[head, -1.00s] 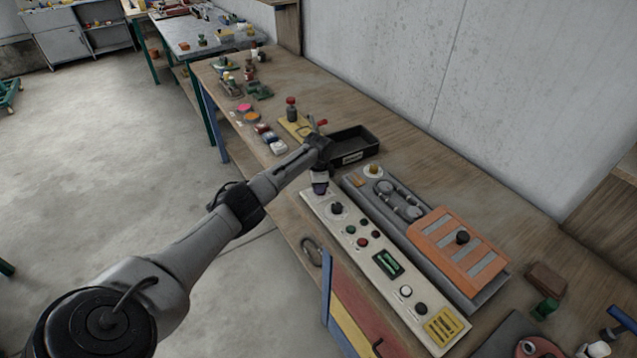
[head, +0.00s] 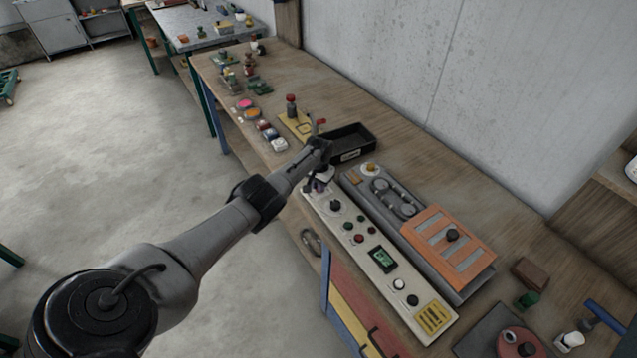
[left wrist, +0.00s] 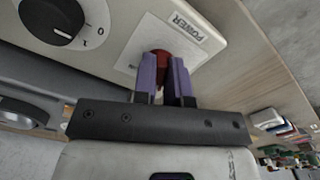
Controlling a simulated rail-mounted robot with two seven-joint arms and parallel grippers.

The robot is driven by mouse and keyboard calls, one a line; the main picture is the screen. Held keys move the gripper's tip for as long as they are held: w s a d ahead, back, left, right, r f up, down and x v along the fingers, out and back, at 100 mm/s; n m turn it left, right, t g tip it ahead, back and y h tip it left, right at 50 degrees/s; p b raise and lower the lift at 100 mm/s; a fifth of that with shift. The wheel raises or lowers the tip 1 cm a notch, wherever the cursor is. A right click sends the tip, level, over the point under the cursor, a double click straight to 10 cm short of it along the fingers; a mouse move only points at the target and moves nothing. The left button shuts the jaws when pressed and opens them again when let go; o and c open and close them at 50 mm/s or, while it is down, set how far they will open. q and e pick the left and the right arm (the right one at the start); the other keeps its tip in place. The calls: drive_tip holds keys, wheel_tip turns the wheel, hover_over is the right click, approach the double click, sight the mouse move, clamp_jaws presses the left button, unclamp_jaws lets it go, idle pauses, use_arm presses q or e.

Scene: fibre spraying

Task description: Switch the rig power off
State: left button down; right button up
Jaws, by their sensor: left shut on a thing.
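The pale control panel (head: 372,275) lies along the front edge of the bench, with knobs, buttons and a lit green display (head: 382,259). In the left wrist view, a red power switch (left wrist: 161,54) sits on a white plate beside the label POWER (left wrist: 186,27). My left gripper (left wrist: 164,74) is shut on the red switch, with a purple finger on either side that partly hides it. In the head view my left gripper (head: 317,184) is at the panel's far end, where it covers the switch. My right gripper is not in view.
A black rotary knob (left wrist: 52,20) is beside the switch. Behind the panel is a grey unit with an orange lid (head: 441,239). A black tray (head: 352,146) stands just beyond my gripper. Small parts line the far bench; bare wood runs along the wall.

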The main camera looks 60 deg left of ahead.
use_arm(q)
drive_tip(key=shift+w+r+n, duration=0.1)
drive_tip(key=shift+n, duration=0.9)
drive_tip(key=c, duration=1.2)
unclamp_jaws()
drive_tip(key=shift+o, duration=0.2)
